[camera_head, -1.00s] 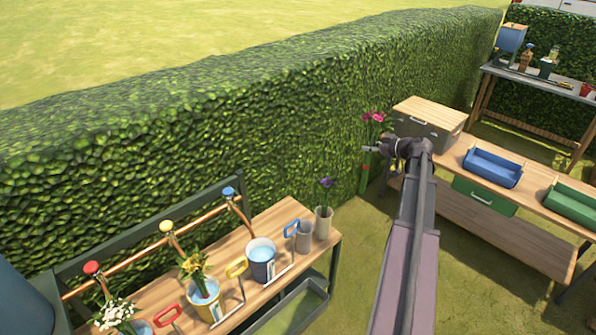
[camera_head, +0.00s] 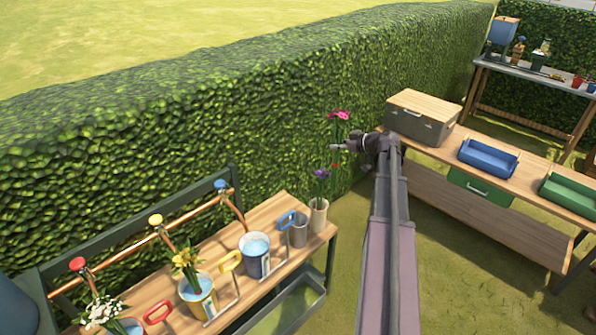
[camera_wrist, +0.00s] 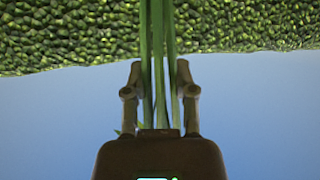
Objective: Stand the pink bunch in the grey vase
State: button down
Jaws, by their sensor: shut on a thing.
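The pink bunch (camera_head: 339,115) stands upright in my gripper (camera_head: 338,147), blooms above the jaws. In the wrist view my gripper (camera_wrist: 158,82) is shut around its green stems (camera_wrist: 158,45); the blooms and stem ends are outside that view. The grey vase (camera_head: 299,233) stands near the right end of the wooden bench and looks empty. In the head view my gripper shows above and to the right of it. The lower stems are hard to make out behind the purple flower.
A cream vase (camera_head: 318,220) with a purple flower (camera_head: 321,174) stands just right of the grey vase. A blue-handled bucket (camera_head: 256,262) is on its left. Yellow and white flowers stand further left. A hedge (camera_head: 230,130) runs behind; a second bench (camera_head: 440,185) is at right.

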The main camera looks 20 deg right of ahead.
jog(key=w+a+f+n+y+b, duration=0.1)
jog(key=w+a+f+b, duration=0.1)
jog(key=a, duration=0.4)
jog(key=w+a+f+n+g+y+b, duration=0.1)
jog(key=w+a+f+b, duration=0.1)
jog(key=a+f+b, duration=0.2)
jog(key=a+f, duration=0.1)
jog(key=a, duration=0.1)
jog(key=shift+w+a+f+g, duration=0.2)
jog(key=shift+w+a+g, duration=0.1)
jog(key=shift+w+a, duration=0.1)
jog(key=shift+d+f, duration=0.1)
jog(key=shift+f, duration=0.15)
notch_tip(320, 180, down, 18)
jog(key=b, duration=1.8)
dwell(0.4)
jog(key=shift+c, duration=1.8)
grip_release()
